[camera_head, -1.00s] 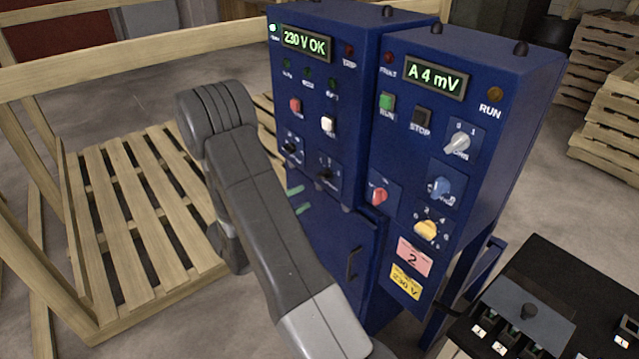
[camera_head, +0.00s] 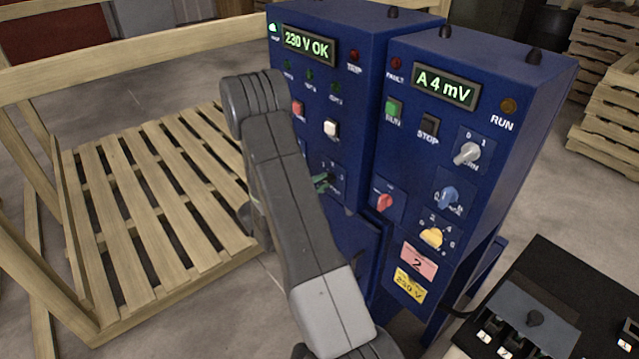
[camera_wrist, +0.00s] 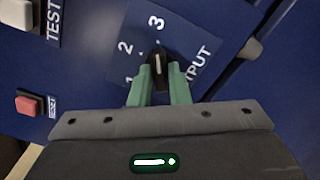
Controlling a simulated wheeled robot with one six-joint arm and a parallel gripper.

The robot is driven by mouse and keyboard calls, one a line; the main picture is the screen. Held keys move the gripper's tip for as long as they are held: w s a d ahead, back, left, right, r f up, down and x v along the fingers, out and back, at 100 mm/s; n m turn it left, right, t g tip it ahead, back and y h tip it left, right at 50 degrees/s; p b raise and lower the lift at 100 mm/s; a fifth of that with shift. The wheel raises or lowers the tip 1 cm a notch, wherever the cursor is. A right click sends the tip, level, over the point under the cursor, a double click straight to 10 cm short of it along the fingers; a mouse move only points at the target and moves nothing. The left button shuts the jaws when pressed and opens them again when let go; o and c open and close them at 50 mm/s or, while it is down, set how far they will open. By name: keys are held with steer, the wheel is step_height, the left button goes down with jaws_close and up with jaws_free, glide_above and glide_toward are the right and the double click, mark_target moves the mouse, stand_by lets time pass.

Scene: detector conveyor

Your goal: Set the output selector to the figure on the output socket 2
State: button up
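The output selector (camera_wrist: 158,67) is a black knob with a white pointer line on a blue plate marked 1, 2, 3 in the wrist view. The pointer faces up, towards the 3. My gripper (camera_wrist: 160,78) has its green fingers on either side of the knob, close against it and seemingly shut on it. In the head view my gripper (camera_head: 322,182) is at the lower part of the left cabinet (camera_head: 360,115), and my arm hides part of it. A pink label with a 2 (camera_head: 419,262) is on the right cabinet, above a yellow label that seems to read 230 V (camera_head: 410,286).
The left display (camera_head: 308,44) reads 230 V OK; the right display (camera_head: 445,87) reads A 4 mV. Red, yellow, blue and grey knobs sit close by on the right cabinet (camera_head: 540,110). Test (camera_wrist: 17,12) and reset (camera_wrist: 29,105) buttons are near the selector. A black box (camera_head: 585,275) stands at right.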

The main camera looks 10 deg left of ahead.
jaws_close()
steer(key=n+b, duration=0.4)
steer(key=n, duration=0.4)
steer(key=shift+f, duration=0.1)
steer(key=shift+n+b, duration=0.3)
steer(key=shift+n, duration=1.6)
